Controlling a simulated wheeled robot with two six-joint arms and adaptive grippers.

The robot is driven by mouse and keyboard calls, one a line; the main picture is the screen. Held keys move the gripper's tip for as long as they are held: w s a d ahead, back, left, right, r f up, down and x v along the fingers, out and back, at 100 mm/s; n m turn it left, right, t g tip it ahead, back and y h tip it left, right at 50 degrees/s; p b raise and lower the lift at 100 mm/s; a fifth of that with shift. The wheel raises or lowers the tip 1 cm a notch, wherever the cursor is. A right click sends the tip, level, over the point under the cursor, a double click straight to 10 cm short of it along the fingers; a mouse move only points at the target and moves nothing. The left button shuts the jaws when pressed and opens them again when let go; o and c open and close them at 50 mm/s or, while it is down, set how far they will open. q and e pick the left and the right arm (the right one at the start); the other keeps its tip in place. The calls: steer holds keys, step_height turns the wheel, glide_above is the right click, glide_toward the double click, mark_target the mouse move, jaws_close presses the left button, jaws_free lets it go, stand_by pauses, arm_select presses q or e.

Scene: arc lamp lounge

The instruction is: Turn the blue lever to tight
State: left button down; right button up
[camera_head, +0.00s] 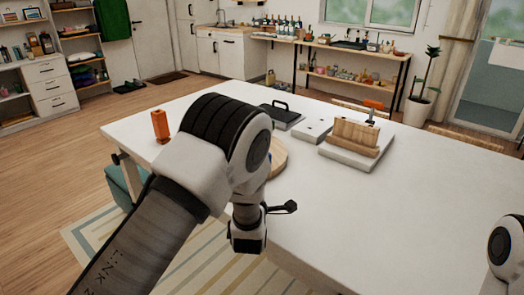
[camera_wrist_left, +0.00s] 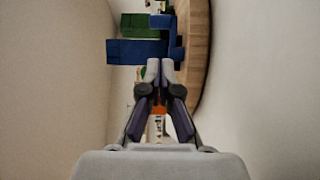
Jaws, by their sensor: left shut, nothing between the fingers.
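In the left wrist view a blue lever (camera_wrist_left: 137,52) stands out from a round wooden disc (camera_wrist_left: 196,60), with a green piece (camera_wrist_left: 132,25) just beyond it. My left gripper (camera_wrist_left: 160,66) is shut and empty. Its tips are at the near side of the blue lever; I cannot tell whether they touch it. In the head view my left arm hides the blue lever, and only the right edge of the wooden disc (camera_head: 280,158) shows. My right gripper is not in view; only part of my right arm shows at the right edge.
On the white table (camera_head: 390,215) stand an orange block (camera_head: 161,126), a dark-handled item (camera_head: 282,115), a flat grey plate (camera_head: 313,130) and a wooden block (camera_head: 353,134) on a pale base with an orange-topped piece (camera_head: 373,104). The front right of the table is clear.

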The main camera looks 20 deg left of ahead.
arm_select(q)
steer(key=shift+s+d+r, duration=0.1)
steer(key=shift+s+r, duration=0.25)
steer(key=shift+s, duration=0.15)
steer(key=p+x, duration=0.2)
steer(key=x, duration=0.8)
steer(key=shift+w+f, duration=0.2)
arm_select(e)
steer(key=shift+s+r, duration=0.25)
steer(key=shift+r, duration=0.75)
